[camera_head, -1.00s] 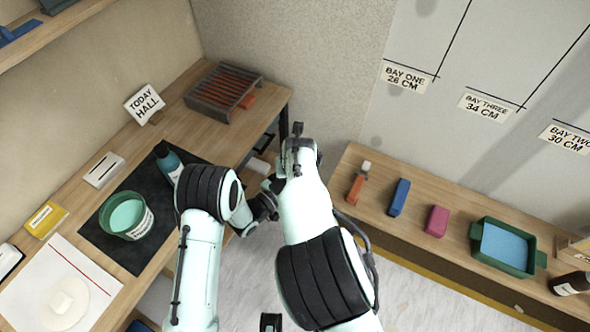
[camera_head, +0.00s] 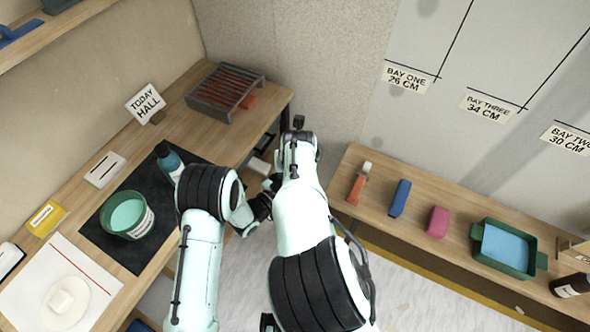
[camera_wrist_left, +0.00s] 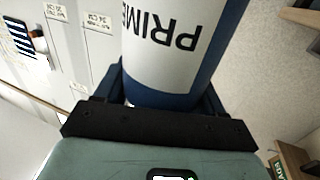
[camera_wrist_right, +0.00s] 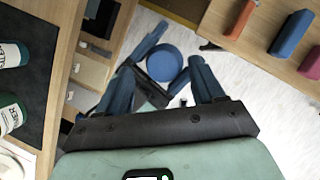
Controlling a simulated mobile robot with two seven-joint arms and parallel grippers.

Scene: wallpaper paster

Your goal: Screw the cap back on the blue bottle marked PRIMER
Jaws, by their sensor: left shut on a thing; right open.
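The blue bottle marked PRIMER (camera_wrist_left: 165,45) fills the top of the left wrist view, its white label upside down there. My left gripper (camera_wrist_left: 165,88) is shut on it. In the right wrist view my right gripper (camera_wrist_right: 160,85) is open, with nothing gripped. A blue round shape (camera_wrist_right: 165,63) shows beyond and between its fingers, next to dark parts of my left gripper (camera_wrist_right: 150,65). It looks like an end of the bottle; I cannot tell whether a cap is on it. In the head view my arms hide the bottle and both fingertips.
On the left bench are a dark mat (camera_head: 160,223), a green tub (camera_head: 108,228), a teal bottle (camera_head: 163,152) and a rack (camera_head: 205,98). The right shelf holds a blue block (camera_head: 399,198), a pink block (camera_head: 437,221) and a green tray (camera_head: 480,262). Open floor lies between.

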